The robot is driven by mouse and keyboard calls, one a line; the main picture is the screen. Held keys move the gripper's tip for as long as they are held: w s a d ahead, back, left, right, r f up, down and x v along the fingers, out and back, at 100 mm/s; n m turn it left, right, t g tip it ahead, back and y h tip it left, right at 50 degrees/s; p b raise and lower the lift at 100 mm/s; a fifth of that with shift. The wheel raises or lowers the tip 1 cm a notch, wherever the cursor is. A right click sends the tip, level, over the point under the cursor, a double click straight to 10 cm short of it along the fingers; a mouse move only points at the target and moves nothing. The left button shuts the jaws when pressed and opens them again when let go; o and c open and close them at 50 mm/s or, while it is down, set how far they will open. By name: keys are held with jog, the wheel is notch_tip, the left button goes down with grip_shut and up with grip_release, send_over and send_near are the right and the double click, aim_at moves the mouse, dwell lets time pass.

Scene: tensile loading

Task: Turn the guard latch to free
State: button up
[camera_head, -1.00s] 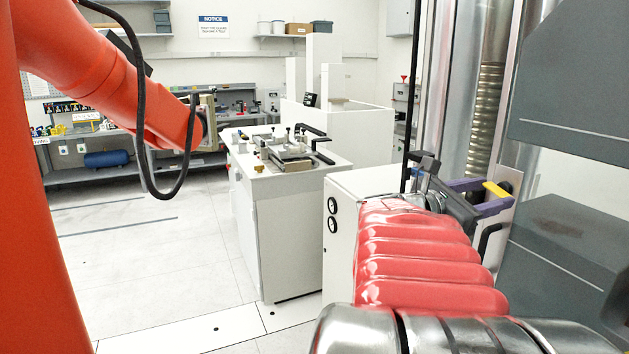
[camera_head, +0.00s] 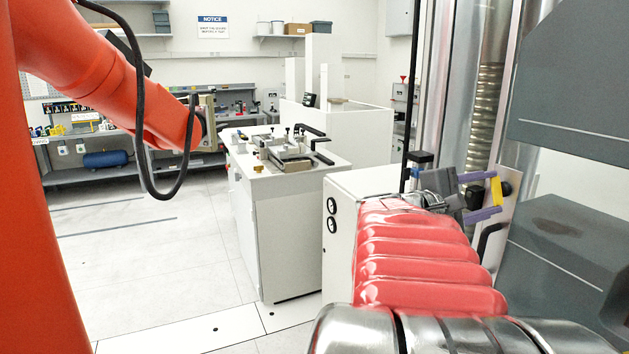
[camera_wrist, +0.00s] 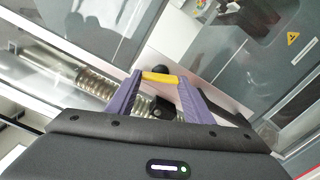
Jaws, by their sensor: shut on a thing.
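The guard latch is a yellow bar (camera_head: 496,190) at the frame of the testing machine, on the right in the head view. It stands roughly upright there. My gripper (camera_head: 492,194) has its two purple fingers at the bar's two ends, one above and one below, and is shut on it. In the wrist view the yellow bar (camera_wrist: 160,78) spans between the tips of my gripper (camera_wrist: 162,83). A dark round knob (camera_wrist: 159,69) sits just behind the bar. The latch's mount is partly hidden by the fingers.
A clear guard and a threaded metal column (camera_head: 486,110) stand close to the gripper. Large dark grey machine blocks (camera_head: 560,250) are at the right. A black handle (camera_head: 487,240) sits below the latch. A white cabinet (camera_head: 275,220) with fixtures stands left, with open floor beyond.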

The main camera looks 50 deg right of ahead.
jog(key=shift+m, duration=2.3)
jog(key=shift+f, duration=0.15)
jog(key=o, duration=1.1)
jog(key=shift+c, duration=0.2)
jog(key=v, duration=1.3)
jog(key=shift+w+a, duration=0.15)
jog(key=shift+a, duration=0.2)
